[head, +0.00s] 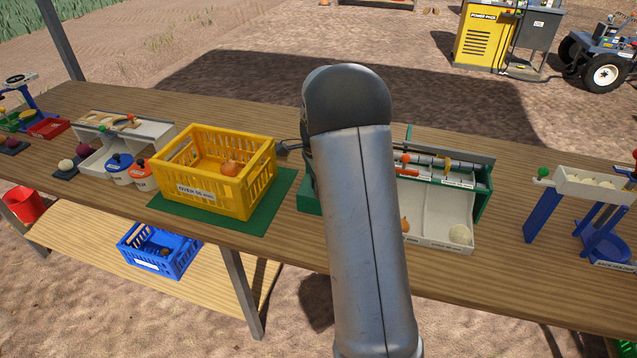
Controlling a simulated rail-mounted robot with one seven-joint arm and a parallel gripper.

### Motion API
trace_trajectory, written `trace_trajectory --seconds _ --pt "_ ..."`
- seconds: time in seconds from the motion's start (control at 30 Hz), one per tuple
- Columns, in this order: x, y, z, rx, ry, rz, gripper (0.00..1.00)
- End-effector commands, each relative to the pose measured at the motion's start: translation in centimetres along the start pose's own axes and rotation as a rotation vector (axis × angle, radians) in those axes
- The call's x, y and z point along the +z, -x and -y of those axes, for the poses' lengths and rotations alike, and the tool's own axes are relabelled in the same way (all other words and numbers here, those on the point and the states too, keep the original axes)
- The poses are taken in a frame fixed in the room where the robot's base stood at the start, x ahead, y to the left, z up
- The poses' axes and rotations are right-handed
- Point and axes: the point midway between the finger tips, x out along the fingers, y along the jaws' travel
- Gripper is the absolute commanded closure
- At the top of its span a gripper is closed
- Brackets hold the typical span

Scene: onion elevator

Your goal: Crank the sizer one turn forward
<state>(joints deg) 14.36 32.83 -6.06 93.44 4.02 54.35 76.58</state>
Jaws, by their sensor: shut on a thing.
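The sizer (482,205) is a green-framed machine with rollers (440,162) across its top and a pale divided tray (432,235) in front. It stands on the table behind my raised arm, which covers its middle and left part. My gripper is hidden behind my arm.
A yellow crate (196,207) holding an onion (230,168) stands on a green mat (284,189) close left of the sizer. A blue stand with a pale tray (592,186) is at the right. A blue crate (150,263) sits on the lower shelf.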

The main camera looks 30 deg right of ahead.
Motion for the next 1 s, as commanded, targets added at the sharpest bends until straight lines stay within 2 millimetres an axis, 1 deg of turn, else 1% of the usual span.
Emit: trace_trajectory --seconds 0.03,0.1,0.47,0.7,0.87,0.9,0.97,1.0 --pt "0.37 0.56 0.7 -0.022 0.004 -0.002 1.0" --pt "0.67 0.55 0.79 -0.022 0.003 -0.002 1.0" --pt "0.58 0.53 0.81 -0.021 -0.002 -0.006 1.0" --pt "1.06 0.54 1.1 -0.021 -0.001 -0.007 1.0" --pt "0.99 0.51 1.11 -0.021 -0.003 -0.007 1.0" --pt "0.96 0.51 1.11 -0.021 -0.003 -0.007 0.76" --pt "0.97 0.51 1.11 -0.021 -0.003 -0.007 0.6" --pt "1.01 0.46 1.07 -0.02 -0.003 -0.006 0.54"
